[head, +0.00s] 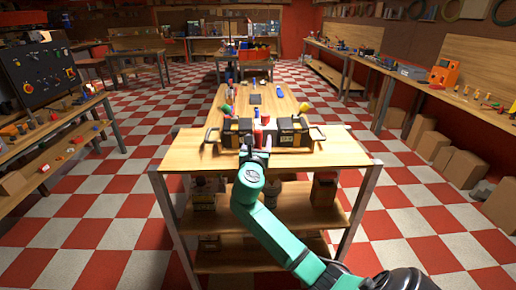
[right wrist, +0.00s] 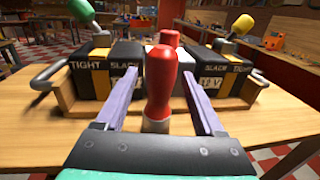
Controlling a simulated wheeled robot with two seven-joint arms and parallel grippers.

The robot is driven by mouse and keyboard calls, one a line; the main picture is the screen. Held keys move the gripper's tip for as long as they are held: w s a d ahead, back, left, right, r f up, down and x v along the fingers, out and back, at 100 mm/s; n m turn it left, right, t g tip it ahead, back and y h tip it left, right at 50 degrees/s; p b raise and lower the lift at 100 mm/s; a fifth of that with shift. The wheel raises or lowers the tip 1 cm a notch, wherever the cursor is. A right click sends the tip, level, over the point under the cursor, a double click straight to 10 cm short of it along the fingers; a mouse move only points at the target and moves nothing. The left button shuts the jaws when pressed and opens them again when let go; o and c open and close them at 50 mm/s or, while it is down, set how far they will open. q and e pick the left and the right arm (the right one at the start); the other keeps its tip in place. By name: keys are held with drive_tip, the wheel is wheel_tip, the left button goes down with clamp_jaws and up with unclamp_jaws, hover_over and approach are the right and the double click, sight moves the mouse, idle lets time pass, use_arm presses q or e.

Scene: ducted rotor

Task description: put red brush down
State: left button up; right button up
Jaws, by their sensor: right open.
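A red brush (right wrist: 161,85) stands roughly upright, its rounded red handle on top and a pale part at its lower end. My right gripper (right wrist: 160,98) is open, with one purple finger on each side of the handle and a visible gap on both sides. The brush's bottom is hidden behind the gripper body, so I cannot tell what it rests on. In the head view my right gripper (head: 257,141) is at the near middle of the wooden table, in front of the black boxes. My left gripper is out of view.
A wooden tray with metal handles holds a left black box (right wrist: 90,75) and a right black box (right wrist: 218,75), marked TIGHT and SLACK. Another red-topped item (right wrist: 170,38) stands behind the brush. The wooden tabletop (head: 345,152) is bare at the near right.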

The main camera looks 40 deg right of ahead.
drive_tip(key=shift+s+a+r, duration=0.1)
drive_tip(key=shift+a, duration=0.1)
drive_tip(key=c, duration=0.9)
drive_tip(key=shift+d, duration=0.1)
clamp_jaws()
